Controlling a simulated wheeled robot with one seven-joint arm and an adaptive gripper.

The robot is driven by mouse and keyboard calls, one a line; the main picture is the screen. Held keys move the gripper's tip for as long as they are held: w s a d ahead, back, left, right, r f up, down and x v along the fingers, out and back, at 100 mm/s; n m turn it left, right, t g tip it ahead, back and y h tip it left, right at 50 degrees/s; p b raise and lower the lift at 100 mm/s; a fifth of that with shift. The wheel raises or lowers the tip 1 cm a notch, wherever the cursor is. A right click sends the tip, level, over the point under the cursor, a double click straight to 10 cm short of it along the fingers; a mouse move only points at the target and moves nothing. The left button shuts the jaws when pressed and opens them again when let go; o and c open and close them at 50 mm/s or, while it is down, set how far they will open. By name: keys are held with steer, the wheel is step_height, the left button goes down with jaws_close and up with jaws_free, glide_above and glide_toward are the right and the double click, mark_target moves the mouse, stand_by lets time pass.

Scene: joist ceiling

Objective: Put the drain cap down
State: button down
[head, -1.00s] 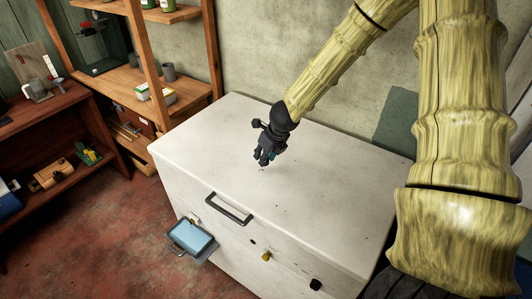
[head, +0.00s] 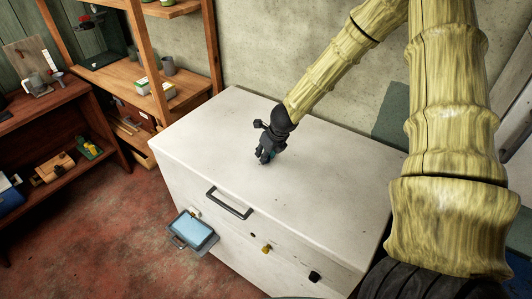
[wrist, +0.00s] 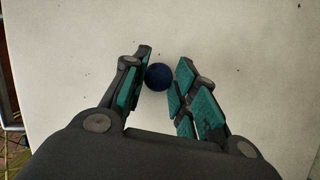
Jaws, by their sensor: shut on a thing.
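The drain cap (wrist: 158,77) is a small dark blue round piece between my fingers in the wrist view. My gripper (wrist: 160,80) is shut on it, with a teal-padded finger on either side. In the head view my gripper (head: 263,158) points down at the white top of the chest (head: 310,165), a little left of its middle. The cap is hidden by the fingers there. I cannot tell whether the cap touches the white top.
The chest top around my gripper is clear. A black handle (head: 229,203) and a blue tray (head: 193,230) are on its front. Wooden shelves (head: 175,98) with small items stand at the left, beside a dark wooden bench (head: 50,125).

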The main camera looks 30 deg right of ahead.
steer(key=shift+f, duration=0.1)
steer(key=c, duration=1.1)
jaws_free()
steer(key=shift+p+v, duration=0.6)
steer(key=shift+v, duration=5.5)
